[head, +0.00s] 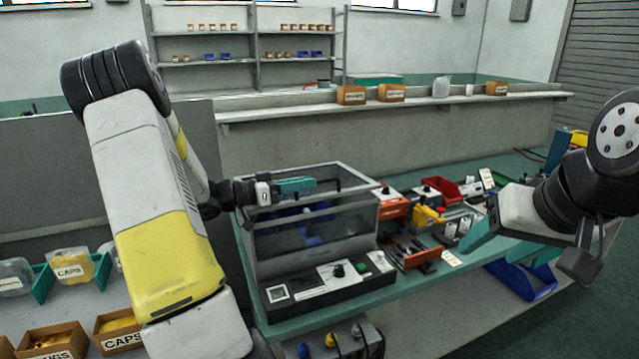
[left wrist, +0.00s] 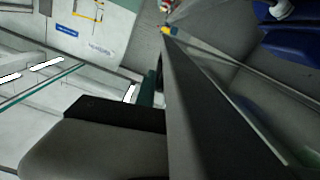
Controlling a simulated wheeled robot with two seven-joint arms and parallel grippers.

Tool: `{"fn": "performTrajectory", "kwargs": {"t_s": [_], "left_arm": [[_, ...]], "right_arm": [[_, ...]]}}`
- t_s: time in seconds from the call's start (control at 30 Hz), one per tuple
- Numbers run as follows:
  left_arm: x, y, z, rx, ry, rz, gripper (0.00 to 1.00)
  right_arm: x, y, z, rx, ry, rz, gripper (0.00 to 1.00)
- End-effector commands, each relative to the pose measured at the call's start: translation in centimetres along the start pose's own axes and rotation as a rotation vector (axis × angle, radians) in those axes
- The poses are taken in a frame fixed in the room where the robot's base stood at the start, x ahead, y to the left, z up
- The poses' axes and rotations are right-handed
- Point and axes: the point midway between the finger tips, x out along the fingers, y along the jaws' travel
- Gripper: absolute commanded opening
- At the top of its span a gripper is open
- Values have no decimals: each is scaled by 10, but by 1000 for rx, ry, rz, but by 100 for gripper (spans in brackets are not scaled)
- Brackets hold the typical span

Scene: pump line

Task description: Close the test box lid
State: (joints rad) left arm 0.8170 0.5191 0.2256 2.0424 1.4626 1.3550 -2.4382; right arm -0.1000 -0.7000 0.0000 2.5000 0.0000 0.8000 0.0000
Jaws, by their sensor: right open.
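The test box (head: 310,240) is a clear-walled case with grey edges on the teal bench, in the middle of the head view. Its framed clear lid (head: 350,177) shows at the top; I cannot tell whether it is fully down. Blue parts show dimly inside. My left gripper (head: 318,185) is at the top of the box, by the lid. Its fingers overlap the lid frame, so its opening and any contact are unclear. In the left wrist view a dark grey bar (left wrist: 200,110) runs close past the finger. My right gripper (head: 502,242) is open over the bench's right part.
A control panel (head: 330,281) with a green knob lies along the box's front. Red and orange fixtures (head: 408,250) and a red bin (head: 441,188) stand right of the box. A blue bin (head: 524,281) is below the bench at right. Cap boxes (head: 118,330) are at lower left.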

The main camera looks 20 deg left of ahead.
Motion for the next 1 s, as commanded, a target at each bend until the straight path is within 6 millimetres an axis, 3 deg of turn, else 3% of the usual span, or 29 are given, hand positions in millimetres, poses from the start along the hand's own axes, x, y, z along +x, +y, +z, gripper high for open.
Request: {"fn": "performTrajectory", "kwargs": {"t_s": [0.1, 0.43, 0.8, 1.0], "left_arm": [[0, 0, 0, 1, 0, -1, 33], [-3, 0, -1, 3, 0, 0, 33], [-61, -1, 0, 1, 0, -3, 33], [-77, 0, 0, 0, 0, 0, 33]], "right_arm": [[0, 0, 0, 0, 0, 0, 59], [0, 0, 0, 0, 0, 0, 59], [0, 0, 0, 0, 0, 0, 59], [0, 0, 0, 0, 0, 0, 59]]}}
